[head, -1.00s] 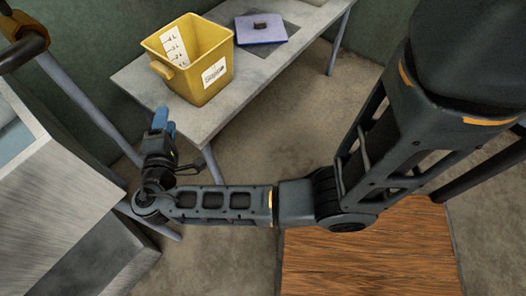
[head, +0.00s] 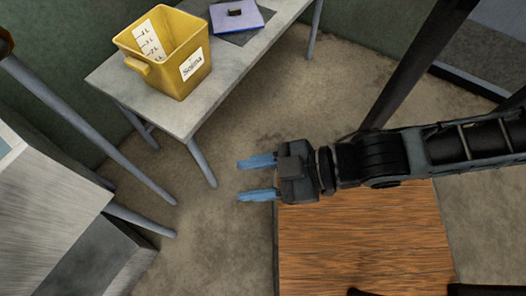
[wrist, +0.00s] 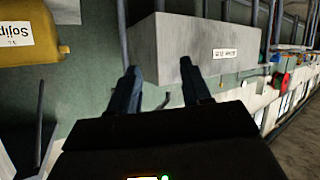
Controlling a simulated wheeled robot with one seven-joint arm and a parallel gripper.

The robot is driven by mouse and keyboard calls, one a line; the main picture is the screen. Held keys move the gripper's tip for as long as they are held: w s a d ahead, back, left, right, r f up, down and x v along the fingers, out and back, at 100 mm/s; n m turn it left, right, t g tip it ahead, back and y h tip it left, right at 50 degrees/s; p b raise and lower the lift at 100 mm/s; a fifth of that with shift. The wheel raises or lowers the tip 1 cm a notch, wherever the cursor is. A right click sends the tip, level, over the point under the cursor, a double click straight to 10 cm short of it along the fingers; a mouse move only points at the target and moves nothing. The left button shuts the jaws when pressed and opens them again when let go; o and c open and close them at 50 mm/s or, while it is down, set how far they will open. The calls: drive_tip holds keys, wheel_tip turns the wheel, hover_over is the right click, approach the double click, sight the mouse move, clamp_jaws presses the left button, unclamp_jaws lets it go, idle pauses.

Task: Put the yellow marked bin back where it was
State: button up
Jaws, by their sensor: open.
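The yellow marked bin (head: 178,72) stands upright on the grey table at the upper left of the head view. It has a white label on its front, a scale strip inside and a handle on its left side. Part of a yellow container with a label shows at the upper left of the wrist view (wrist: 35,48). My gripper (head: 257,178) is open and empty, with blue fingers pointing left. It is below and to the right of the bin, well apart from it. In the wrist view the fingers (wrist: 160,88) have nothing between them.
The grey table (head: 205,105) also holds a purple lidded item (head: 236,17) on a dark patch. A metal-topped unit (head: 50,190) stands at the left. A wooden surface (head: 360,245) lies below my arm. A grey box with a label (wrist: 205,50) shows in the wrist view.

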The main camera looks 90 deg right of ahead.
wheel_tip(320, 180, up, 7)
drive_tip(key=s+m+t, duration=0.1)
drive_tip(key=shift+s+d+m+t, duration=0.3)
drive_tip(key=shift+d, duration=0.05)
